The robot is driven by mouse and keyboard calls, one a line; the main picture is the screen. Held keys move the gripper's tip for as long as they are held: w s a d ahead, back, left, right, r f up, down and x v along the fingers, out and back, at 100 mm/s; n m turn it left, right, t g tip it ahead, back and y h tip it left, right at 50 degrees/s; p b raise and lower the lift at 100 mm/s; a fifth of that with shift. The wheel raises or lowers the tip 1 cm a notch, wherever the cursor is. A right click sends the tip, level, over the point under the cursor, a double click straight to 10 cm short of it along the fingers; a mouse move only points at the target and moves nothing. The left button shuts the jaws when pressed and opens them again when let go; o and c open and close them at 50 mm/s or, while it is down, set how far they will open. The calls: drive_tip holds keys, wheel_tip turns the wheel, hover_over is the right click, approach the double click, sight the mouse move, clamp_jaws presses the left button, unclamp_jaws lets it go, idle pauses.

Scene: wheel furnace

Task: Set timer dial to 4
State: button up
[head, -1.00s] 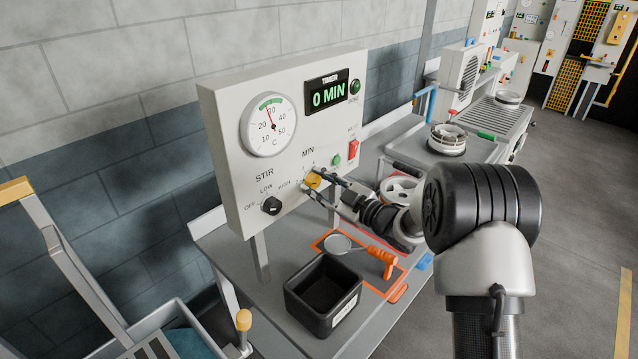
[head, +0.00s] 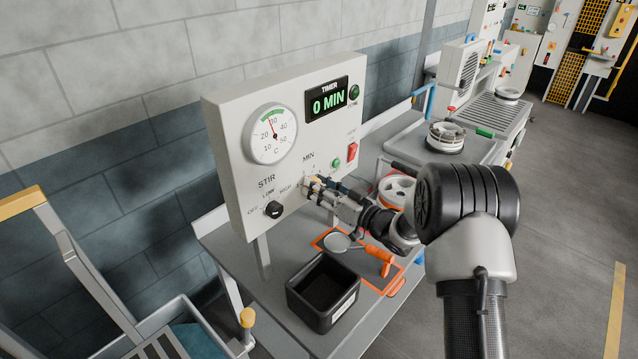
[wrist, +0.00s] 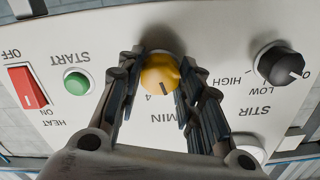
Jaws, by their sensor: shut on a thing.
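The yellow timer dial (wrist: 160,75) sits on the white control panel (head: 235,190) under the MIN label. My gripper (head: 312,187) is shut on the dial, with one finger on either side; it also shows in the wrist view (wrist: 158,84). In that upside-down view, the dial's dark pointer mark faces down toward the MIN lettering, slightly right of a printed 4. Other dial numbers are hidden by the fingers or too small to read. The timer display (head: 327,101) reads 0 MIN.
The black STIR knob (head: 273,209) is left of the dial. The green START button (wrist: 76,82) and red HEAT switch (wrist: 27,87) are on its other side.

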drive_tip(key=shift+m+p, duration=1.65)
drive_tip(key=shift+m, duration=2.25)
drive_tip(key=o, duration=1.1)
drive_tip(key=shift+c, duration=0.2)
drive_tip(key=shift+d, duration=0.1)
drive_tip(key=v, duration=1.2)
